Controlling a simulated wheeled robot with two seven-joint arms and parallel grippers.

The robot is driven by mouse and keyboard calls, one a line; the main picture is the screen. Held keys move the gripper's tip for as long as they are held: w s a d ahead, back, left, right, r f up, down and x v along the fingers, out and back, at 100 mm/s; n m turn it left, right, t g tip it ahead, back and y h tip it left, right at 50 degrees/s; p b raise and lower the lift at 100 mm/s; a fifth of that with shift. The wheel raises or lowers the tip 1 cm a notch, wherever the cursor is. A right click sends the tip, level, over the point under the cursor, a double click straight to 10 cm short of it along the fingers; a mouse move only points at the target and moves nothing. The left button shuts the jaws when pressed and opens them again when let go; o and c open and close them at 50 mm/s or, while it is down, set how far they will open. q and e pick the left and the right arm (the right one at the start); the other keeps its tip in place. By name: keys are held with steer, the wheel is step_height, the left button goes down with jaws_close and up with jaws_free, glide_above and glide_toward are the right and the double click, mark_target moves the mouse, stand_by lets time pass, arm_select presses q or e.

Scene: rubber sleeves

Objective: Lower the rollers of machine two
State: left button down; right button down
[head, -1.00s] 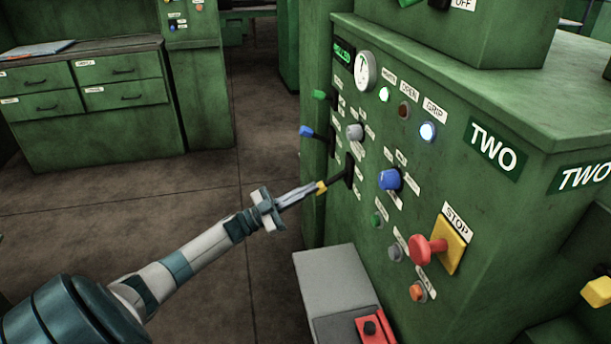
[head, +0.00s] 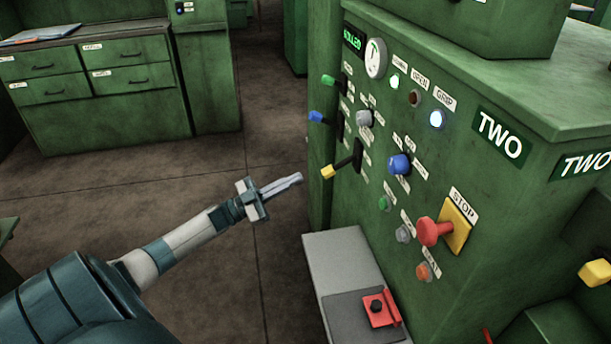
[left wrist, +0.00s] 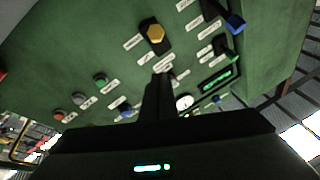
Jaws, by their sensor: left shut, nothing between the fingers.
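Machine two is the green cabinet marked TWO (head: 500,136) on the right of the head view. Its panel carries a yellow-tipped lever (head: 328,172), a blue-tipped lever (head: 317,117) and a green-tipped lever (head: 328,80). The yellow tip also shows in the left wrist view (left wrist: 156,33). A blue knob (head: 399,164) and a grey knob (head: 364,118) sit to the right of the levers. My left gripper (head: 299,178) is shut and empty, a little left of and below the yellow tip, apart from it. My right gripper is not in view.
A red STOP button (head: 430,231) sticks out of the panel's lower right. A grey box (head: 340,255) with a red switch (head: 380,310) stands below the panel. Green drawers (head: 95,75) stand at the back left. The floor between is clear.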

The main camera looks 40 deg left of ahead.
arm_select(q)
steer(key=shift+v, duration=1.9)
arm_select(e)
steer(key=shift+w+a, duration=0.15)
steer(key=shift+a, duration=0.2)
arm_select(q)
steer(key=shift+s+r, duration=0.1)
steer(key=shift+r, duration=0.1)
